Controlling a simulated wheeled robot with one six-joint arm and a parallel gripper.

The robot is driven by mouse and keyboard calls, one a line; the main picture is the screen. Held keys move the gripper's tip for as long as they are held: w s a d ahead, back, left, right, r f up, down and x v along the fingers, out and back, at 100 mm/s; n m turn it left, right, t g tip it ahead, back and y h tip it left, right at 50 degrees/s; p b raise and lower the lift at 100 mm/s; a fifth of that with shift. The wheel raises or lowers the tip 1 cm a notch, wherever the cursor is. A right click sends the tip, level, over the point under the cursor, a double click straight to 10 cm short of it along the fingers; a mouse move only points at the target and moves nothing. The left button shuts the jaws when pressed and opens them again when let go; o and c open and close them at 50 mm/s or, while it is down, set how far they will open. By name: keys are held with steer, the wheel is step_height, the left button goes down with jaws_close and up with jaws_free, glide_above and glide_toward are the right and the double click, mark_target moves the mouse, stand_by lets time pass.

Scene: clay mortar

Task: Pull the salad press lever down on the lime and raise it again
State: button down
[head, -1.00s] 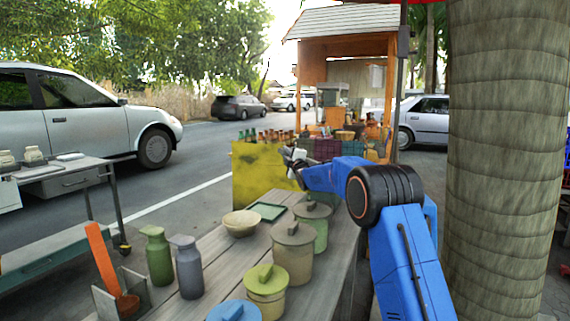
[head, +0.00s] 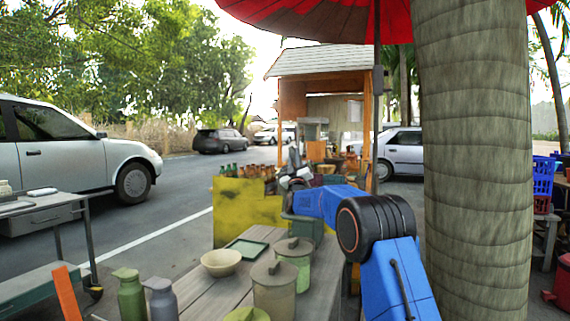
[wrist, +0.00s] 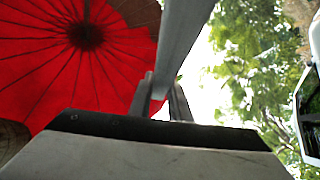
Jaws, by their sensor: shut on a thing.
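My gripper (wrist: 166,98) is shut on a grey bar (wrist: 185,40), most likely the press lever, in the wrist view. The bar runs upward from between the two fingers and out of the top of the picture. In the head view my gripper (head: 297,178) is at the far end of my blue arm, small and partly hidden, by the yellow block. The body of the press cannot be made out for certain. The lime is not visible in either view.
A wooden table (head: 203,292) holds a cream bowl (head: 221,262), a green tray (head: 246,248), lidded pots (head: 274,290) and bottles (head: 131,295). A yellow block (head: 240,212) stands behind it. A thick trunk (head: 475,170) rises at right, near my arm. A red umbrella (head: 310,18) hangs above.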

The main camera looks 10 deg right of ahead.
steer(key=shift+s+d+r+m+h, duration=0.25)
steer(key=shift+s+d+m+h, duration=0.1)
steer(key=shift+d+m+h, duration=0.4)
steer(key=shift+s+d+r+m+h, duration=0.2)
steer(key=shift+s+d+m+h, duration=0.25)
steer(key=shift+m+h, duration=0.4)
steer(key=shift+w+d, duration=0.1)
steer(key=c, duration=1.6)
jaws_free()
steer(key=shift+d, duration=0.1)
steer(key=shift+c, duration=0.2)
steer(key=v, duration=0.7)
steer(key=shift+s, duration=0.25)
